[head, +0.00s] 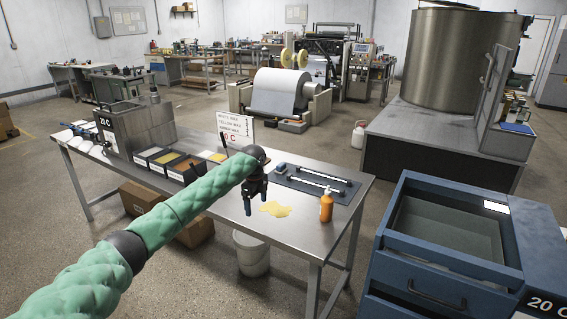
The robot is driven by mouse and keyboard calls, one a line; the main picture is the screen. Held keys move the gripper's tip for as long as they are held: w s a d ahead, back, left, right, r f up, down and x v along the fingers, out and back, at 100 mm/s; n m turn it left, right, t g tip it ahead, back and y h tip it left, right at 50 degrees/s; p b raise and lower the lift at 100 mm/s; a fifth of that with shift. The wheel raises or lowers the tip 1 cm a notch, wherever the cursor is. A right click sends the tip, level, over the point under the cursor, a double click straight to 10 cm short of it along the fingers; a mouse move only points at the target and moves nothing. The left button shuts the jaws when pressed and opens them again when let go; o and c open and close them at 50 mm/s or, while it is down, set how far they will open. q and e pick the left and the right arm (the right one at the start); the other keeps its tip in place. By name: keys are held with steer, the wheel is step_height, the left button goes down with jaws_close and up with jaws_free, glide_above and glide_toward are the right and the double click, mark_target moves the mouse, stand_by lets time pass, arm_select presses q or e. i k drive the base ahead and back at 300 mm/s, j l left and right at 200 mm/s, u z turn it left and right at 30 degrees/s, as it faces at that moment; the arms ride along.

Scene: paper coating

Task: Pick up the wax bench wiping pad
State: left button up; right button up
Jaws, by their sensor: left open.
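My left gripper (255,202) points down over the steel bench (225,213), just left of a yellow wax puddle (276,209). Its two dark fingers are apart, and I see nothing between them. A small blue-grey block (281,168), possibly the wiping pad, lies at the back of the bench by the dark mat, behind and to the right of the gripper. It is too small to identify for certain. My right gripper is not in view.
An orange bottle (326,205) stands right of the puddle. A dark mat (311,184) with metal bars lies behind it. Black bins (168,164), a sign (236,128) and a steel tank (137,126) occupy the left side. A blue drawer cabinet (440,250) stands to the right.

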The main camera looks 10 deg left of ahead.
mark_target(281, 168)
steer(key=i, duration=1.45)
